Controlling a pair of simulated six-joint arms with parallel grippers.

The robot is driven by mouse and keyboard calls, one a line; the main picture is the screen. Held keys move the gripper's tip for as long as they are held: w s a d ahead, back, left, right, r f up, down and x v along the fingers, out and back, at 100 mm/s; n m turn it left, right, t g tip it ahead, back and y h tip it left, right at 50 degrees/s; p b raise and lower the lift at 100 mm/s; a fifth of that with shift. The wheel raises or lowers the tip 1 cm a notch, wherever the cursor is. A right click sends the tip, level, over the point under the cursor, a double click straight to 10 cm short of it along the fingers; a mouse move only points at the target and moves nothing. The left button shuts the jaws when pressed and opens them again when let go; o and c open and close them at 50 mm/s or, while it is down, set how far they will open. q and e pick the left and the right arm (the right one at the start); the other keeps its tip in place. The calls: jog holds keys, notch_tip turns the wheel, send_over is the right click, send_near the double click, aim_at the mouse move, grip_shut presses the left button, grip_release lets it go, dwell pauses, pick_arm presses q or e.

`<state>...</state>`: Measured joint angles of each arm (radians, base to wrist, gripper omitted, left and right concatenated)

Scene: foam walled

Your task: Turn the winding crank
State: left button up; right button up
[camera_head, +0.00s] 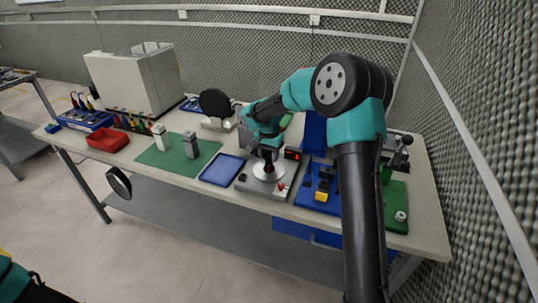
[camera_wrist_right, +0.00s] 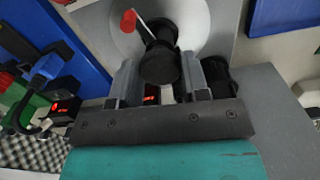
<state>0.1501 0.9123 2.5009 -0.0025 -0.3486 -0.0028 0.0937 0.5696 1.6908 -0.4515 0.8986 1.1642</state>
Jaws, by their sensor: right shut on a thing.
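The winding device is a grey box (camera_head: 243,184) with a round silver disc (camera_head: 262,176) on top. In the right wrist view the silver disc (camera_wrist_right: 197,28) carries a black hub (camera_wrist_right: 160,64) at its middle and a thin crank arm ending in a red knob (camera_wrist_right: 128,21). My right gripper (camera_head: 268,157) reaches down over the disc from above. In the right wrist view its two fingers (camera_wrist_right: 160,72) stand on either side of the black hub and are shut on it. The red knob is outside the fingers. My left gripper is out of view; only part of my left arm shows.
A blue tray (camera_head: 222,170) lies left of the device, and a green mat (camera_head: 160,157) with two small upright blocks lies farther left. A red bin (camera_head: 107,140) stands beyond. A blue fixture (camera_head: 316,197) is close on the right. A padded wall borders the table's right side.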

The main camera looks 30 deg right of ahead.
jog(key=shift+n, duration=23.3)
